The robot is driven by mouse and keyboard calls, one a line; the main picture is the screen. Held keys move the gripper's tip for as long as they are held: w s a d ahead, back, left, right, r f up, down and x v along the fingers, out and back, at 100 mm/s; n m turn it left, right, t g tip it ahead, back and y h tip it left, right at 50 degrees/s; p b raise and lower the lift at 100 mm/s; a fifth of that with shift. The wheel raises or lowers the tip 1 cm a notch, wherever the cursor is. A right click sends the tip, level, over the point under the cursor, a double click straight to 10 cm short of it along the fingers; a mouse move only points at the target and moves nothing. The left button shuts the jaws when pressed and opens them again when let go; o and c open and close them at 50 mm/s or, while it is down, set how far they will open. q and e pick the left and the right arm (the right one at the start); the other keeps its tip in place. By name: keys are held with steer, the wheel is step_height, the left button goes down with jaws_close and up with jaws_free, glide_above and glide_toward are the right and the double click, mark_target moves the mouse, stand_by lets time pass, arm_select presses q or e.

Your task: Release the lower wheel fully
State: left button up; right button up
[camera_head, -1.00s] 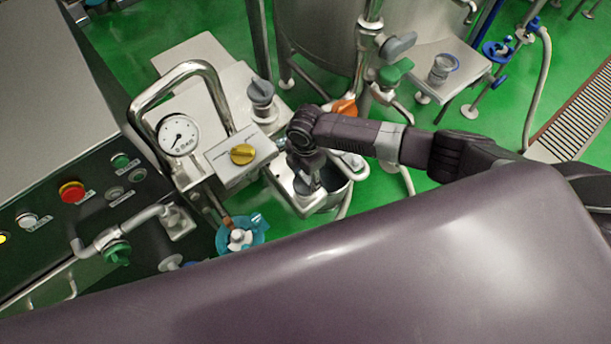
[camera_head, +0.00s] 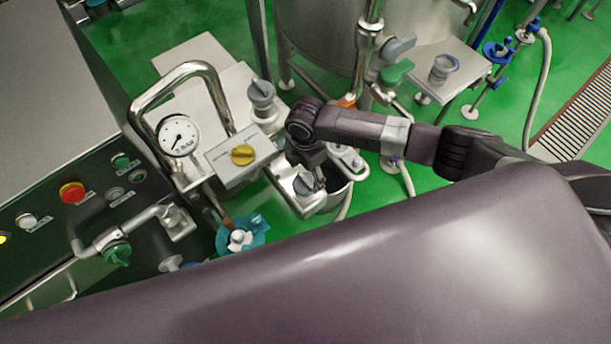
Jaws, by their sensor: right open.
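A grey knob-like wheel (camera_head: 306,184) sits low on a metal bracket beside the gauge unit; I take it for the lower wheel. A similar grey wheel (camera_head: 261,93) stands higher up on the metal plate behind. My right gripper (camera_head: 316,174) is open and points down just above and to the right of the lower grey wheel. Its fingers are small and partly hidden, so I cannot tell whether they touch the wheel. My left gripper is not in view.
A pressure gauge (camera_head: 180,136), a yellow knob (camera_head: 242,154) and a bent steel pipe (camera_head: 190,72) stand left of my gripper. A teal valve wheel (camera_head: 240,236) is below.

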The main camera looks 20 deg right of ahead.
mark_target(306, 179)
step_height(306, 179, up, 9)
stand_by(0.3)
stand_by(0.4)
